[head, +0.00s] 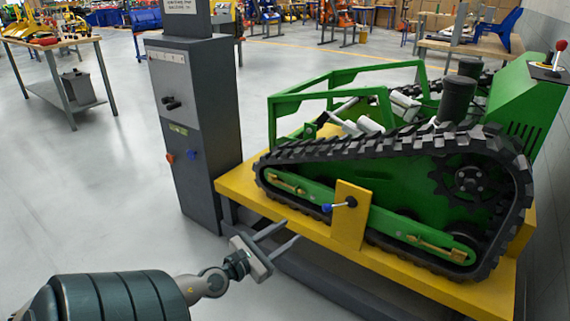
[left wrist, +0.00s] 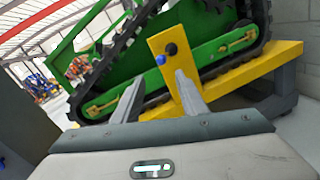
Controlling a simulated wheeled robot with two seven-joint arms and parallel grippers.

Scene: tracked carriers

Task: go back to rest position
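My left gripper (head: 279,239) is open and empty in the head view, its two fingers apart. It is in front of the yellow platform (head: 425,283), left of and below the blue-tipped lever (head: 338,206) on the yellow upright plate (head: 350,228). In the left wrist view, the open fingers (left wrist: 157,95) point toward the green tracked carrier (left wrist: 212,48), with the blue knob (left wrist: 160,60) beyond and between them. I see a gap between the fingers and the knob. My right gripper is in neither view.
The green tracked carrier (head: 408,178) stands on the yellow platform. A grey control cabinet (head: 190,120) stands left of it. A workbench (head: 60,65) is at the far left. A grey wall (head: 552,215) borders the right side. The floor on the left is clear.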

